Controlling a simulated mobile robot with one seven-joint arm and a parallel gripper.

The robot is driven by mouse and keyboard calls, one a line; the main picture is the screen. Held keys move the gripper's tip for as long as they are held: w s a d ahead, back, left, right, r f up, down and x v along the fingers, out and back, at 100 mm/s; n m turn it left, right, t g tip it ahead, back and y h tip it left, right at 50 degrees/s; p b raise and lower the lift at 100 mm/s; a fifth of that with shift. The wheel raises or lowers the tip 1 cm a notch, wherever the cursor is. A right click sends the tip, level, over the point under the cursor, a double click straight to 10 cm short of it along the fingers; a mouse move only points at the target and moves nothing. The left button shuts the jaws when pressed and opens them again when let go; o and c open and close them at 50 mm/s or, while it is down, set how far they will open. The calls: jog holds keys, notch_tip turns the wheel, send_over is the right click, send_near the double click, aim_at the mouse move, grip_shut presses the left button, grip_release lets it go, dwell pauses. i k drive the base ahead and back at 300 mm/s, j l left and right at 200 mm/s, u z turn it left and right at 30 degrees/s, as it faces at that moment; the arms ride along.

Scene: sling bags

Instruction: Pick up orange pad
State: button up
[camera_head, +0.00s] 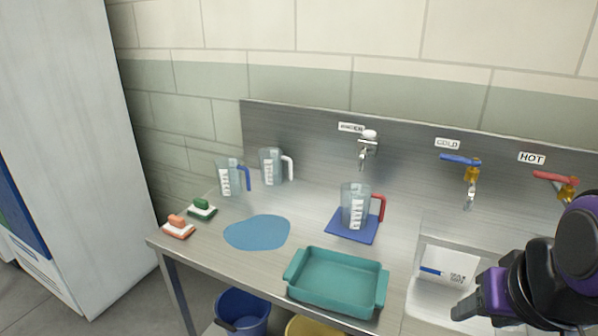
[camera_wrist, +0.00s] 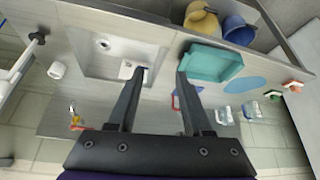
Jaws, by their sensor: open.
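The orange pad (camera_head: 178,227) lies at the left front corner of the steel counter in the head view, with an orange grip on a white-edged base. It shows small at the right edge of the wrist view (camera_wrist: 295,88). A similar green pad (camera_head: 202,208) lies just behind it. My gripper (camera_head: 478,303) is at the lower right of the head view, far to the right of the pad. In the wrist view, its two dark fingers (camera_wrist: 160,75) stand apart with nothing between them.
A blue mat (camera_head: 257,232) lies right of the pads, then a teal tray (camera_head: 336,283). Clear jugs (camera_head: 228,178) stand behind, one on a dark blue square (camera_head: 352,226). The sink (camera_head: 432,300) and taps are at right. Blue (camera_head: 243,311) and yellow buckets sit below.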

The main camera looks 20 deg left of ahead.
aim_at(177, 227)
jog(key=u, duration=1.65)
jog(key=i+j+z, duration=0.15)
jog(key=z, duration=0.35)
jog(key=i+j+z, duration=0.15)
jog(key=j+z, duration=0.15)
jog(key=z, duration=0.15)
jog(key=i+j+z, duration=0.15)
jog(key=j, duration=0.2)
jog(key=j+z, duration=0.15)
jog(key=j, duration=0.25)
jog(key=k+j+u, duration=0.1)
jog(key=j, duration=0.65)
jog(key=k+j+u, duration=0.15)
jog(key=k, duration=0.3)
jog(key=j, duration=0.1)
